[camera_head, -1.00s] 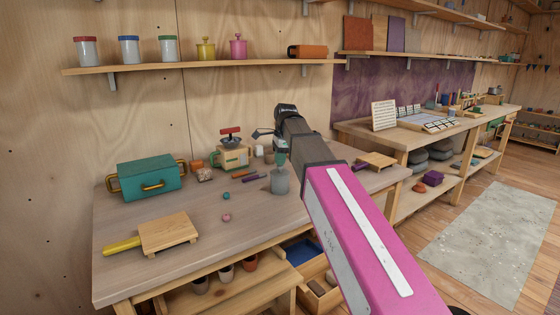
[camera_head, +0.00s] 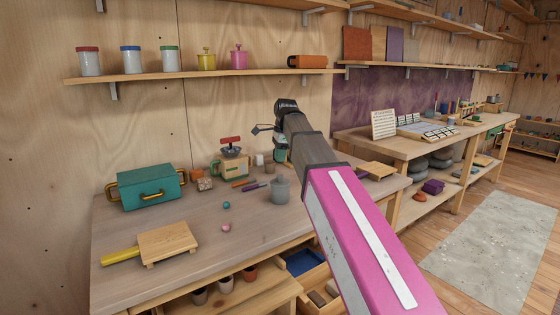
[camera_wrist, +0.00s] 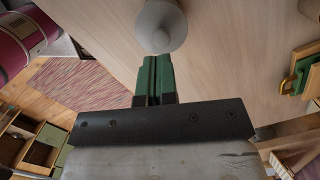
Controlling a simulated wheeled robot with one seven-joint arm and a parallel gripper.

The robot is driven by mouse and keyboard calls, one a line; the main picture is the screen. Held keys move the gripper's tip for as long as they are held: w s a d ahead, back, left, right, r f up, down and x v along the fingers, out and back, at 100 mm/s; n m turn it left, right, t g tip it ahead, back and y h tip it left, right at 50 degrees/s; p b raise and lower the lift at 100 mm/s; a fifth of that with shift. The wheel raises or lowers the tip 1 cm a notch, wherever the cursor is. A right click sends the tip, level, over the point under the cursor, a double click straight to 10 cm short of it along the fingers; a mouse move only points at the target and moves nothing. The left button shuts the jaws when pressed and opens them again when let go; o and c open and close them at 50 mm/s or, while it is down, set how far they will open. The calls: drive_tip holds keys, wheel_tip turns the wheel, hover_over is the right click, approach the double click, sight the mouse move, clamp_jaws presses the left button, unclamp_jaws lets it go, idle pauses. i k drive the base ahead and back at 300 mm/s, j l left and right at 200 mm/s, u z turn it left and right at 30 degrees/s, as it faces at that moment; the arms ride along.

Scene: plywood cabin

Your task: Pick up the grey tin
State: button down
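The grey tin (camera_head: 280,190), with a knobbed lid, stands upright on the workbench (camera_head: 190,245). My gripper (camera_head: 281,158) is over the back part of the bench, just above the tin in the picture. In the wrist view the green fingers of my gripper (camera_wrist: 155,72) lie side by side with no clear gap and hold nothing. A pale grey rounded thing (camera_wrist: 160,28), apparently the tin, is just beyond the fingertips. I see no grip on it.
A purple stick (camera_head: 254,186), a teal ball (camera_head: 226,205) and a pink ball (camera_head: 226,228) lie left of the tin. A grinder (camera_head: 232,165), a teal box (camera_head: 150,188) and a wooden board (camera_head: 168,243) are further left. A shelf (camera_head: 200,75) runs above.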

sight(279, 196)
drive_tip(key=k, duration=1)
